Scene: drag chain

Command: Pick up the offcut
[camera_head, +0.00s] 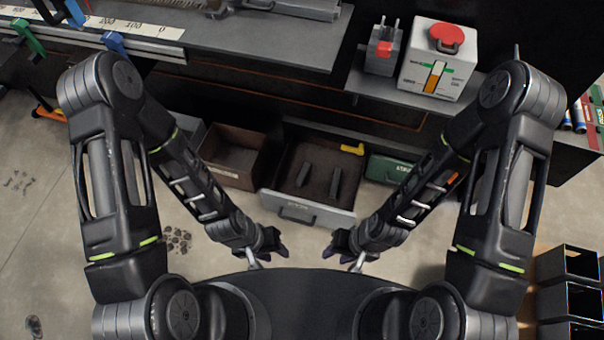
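Two short dark bars, one on the left (305,174) and one on the right (335,183), lie apart on the floor of an open drawer (308,212). Either could be the offcut; I cannot tell which. My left gripper (269,257) is below and to the left of the drawer in the picture, with its fingers apart and nothing between them. My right gripper (343,259) is below and to the right of the drawer front, also with fingers apart and empty. Neither gripper touches the bars.
A yellow piece (352,149) sits at the drawer's back right corner. A brown bin (229,153) stands left of the drawer, a green case (388,169) right. The workbench (270,40) overhangs behind. A white box with a red button (439,62) stands on a shelf.

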